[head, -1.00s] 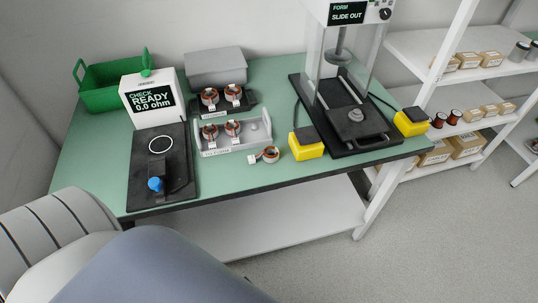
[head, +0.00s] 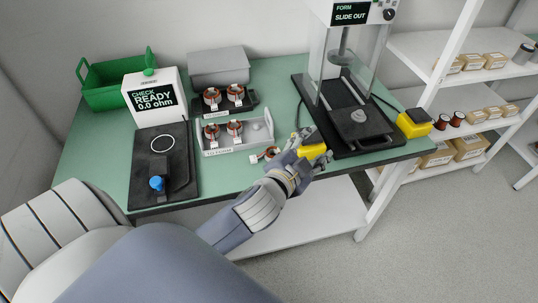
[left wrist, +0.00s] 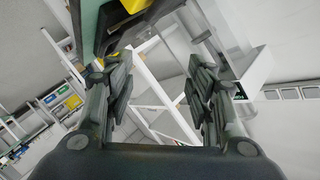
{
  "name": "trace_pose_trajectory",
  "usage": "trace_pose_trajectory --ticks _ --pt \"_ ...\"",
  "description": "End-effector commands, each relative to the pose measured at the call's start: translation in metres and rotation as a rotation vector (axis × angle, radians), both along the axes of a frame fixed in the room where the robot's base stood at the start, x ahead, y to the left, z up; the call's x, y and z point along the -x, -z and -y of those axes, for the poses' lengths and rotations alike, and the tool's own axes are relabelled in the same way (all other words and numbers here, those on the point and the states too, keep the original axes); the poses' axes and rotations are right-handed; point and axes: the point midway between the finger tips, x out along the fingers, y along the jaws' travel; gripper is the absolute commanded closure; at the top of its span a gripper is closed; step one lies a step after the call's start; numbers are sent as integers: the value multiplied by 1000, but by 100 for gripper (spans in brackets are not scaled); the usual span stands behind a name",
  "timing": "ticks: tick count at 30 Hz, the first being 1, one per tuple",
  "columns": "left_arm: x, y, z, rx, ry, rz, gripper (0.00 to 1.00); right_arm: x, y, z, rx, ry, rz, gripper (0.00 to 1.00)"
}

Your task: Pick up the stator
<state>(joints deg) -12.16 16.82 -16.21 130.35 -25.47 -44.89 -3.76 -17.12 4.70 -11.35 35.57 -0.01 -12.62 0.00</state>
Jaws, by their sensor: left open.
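A loose stator (head: 266,153), a copper-wound ring with a white tag, lies near the table's front edge in the head view, partly hidden by my left gripper. My left gripper (head: 311,148) is just right of it, in front of the left yellow block (head: 313,151). In the left wrist view its fingers (left wrist: 160,88) are spread with nothing between them. Two stators (head: 222,130) sit in the grey front tray (head: 232,151). Two more (head: 224,95) sit in the dark rear tray (head: 250,103). My right gripper is not in view.
The press (head: 360,130) stands on the right, with a second yellow block (head: 413,123) beside it. The check station (head: 153,98) with its black plate (head: 180,185) is on the left. A green bin (head: 105,97) is behind. The green tabletop (head: 88,160) is bare at far left.

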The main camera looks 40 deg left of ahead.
Motion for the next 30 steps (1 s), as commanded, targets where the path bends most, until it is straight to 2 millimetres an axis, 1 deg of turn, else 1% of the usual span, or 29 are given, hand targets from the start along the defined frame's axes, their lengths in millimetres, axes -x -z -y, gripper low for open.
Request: trace_pose_trajectory --ticks 1,2,3,4,5,6,8,9,11,12,13,14,15,17,19,20,21,23,24,26,27,29,30 --pt "-18 -33 12 -78 60 130 50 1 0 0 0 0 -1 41" --pt "-26 -53 20 -128 101 207 50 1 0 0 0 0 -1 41" --pt "-35 -78 35 -200 159 313 50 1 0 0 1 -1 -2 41" --pt "-39 -95 46 -257 206 392 50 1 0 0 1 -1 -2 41" --pt "-42 -112 59 -317 256 469 50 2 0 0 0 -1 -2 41" --pt "-43 -132 78 -399 324 569 50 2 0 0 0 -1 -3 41" --pt "-39 -154 106 -527 431 708 50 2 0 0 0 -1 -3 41" --pt "-35 -163 125 -617 510 794 50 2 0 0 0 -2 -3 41" --pt "-26 -169 152 -754 630 911 50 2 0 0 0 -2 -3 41" --pt "-19 -168 167 -850 715 981 50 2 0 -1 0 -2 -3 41" --pt "-14 -165 178 -921 782 1027 50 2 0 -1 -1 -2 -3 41" --pt "-9 -159 186 -995 850 1069 50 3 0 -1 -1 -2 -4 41" --pt "-4 -148 196 -1094 946 1116 50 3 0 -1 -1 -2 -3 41" --pt "3 -126 202 -1244 1094 1166 50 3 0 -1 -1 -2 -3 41" --pt "6 -96 198 -1419 1278 1190 50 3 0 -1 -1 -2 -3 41" --pt "5 -82 191 -1494 1359 1187 50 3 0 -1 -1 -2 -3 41" --pt "4 -62 179 -1589 1472 1169 50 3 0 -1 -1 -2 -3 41" --pt "-1 -36 152 -1724 1646 1113 50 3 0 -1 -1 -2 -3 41" --pt "-5 -21 128 -1807 1763 1055 50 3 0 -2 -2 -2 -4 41" --pt "-12 -3 87 -1912 1932 938 50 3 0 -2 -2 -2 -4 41" --pt "-16 5 58 -1967 2039 844 50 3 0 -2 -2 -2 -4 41" --pt "-20 11 15 -2025 2183 695 50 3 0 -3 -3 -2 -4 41" --pt "-22 11 -12 -2049 2264 595 50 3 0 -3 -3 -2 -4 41"
